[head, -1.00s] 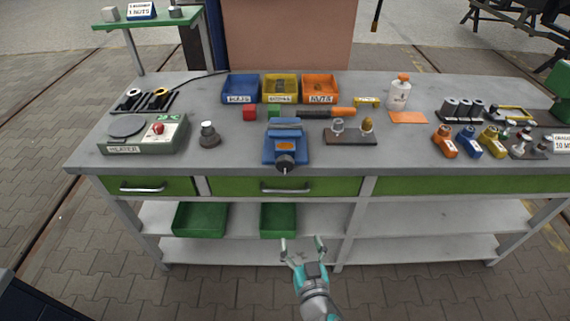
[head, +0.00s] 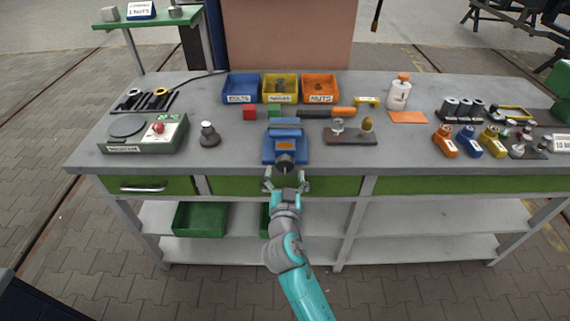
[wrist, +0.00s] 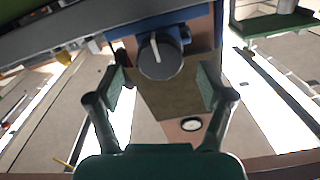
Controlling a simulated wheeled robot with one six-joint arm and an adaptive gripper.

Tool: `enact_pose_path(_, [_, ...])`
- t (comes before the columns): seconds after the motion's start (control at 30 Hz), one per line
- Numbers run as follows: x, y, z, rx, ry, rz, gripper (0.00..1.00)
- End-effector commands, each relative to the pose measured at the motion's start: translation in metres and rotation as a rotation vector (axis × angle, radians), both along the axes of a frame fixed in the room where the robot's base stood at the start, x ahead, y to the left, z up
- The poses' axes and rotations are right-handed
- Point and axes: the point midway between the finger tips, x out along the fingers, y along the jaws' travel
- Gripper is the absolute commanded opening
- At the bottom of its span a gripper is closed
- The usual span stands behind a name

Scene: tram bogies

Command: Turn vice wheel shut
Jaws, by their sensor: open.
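The blue vice (head: 286,143) stands at the front edge of the workbench, with its dark round wheel (head: 285,162) facing me. In the wrist view the wheel (wrist: 160,55) is a dark disc with a pale bar on its face, and part of the blue vice body shows above it. My gripper (head: 286,177) is open just in front of and slightly below the wheel. In the wrist view the fingers of my gripper (wrist: 163,88) stand on either side of the wheel, with gaps to it. I cannot tell whether the fingertips reach its depth.
Blue, yellow and orange bins (head: 320,88) stand behind. Green drawers (head: 320,186) lie under the bench edge.

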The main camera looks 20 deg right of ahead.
Motion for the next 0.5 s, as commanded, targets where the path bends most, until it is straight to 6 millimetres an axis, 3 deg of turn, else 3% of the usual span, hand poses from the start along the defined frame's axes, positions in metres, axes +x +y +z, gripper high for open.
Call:
enact_pose_path(0.2, [0.030,-0.010,0.000,-0.001,-0.001,0.000,0.80])
enact_pose_path(0.5, [0.041,-0.014,0.000,0.000,0.001,0.001,0.80])
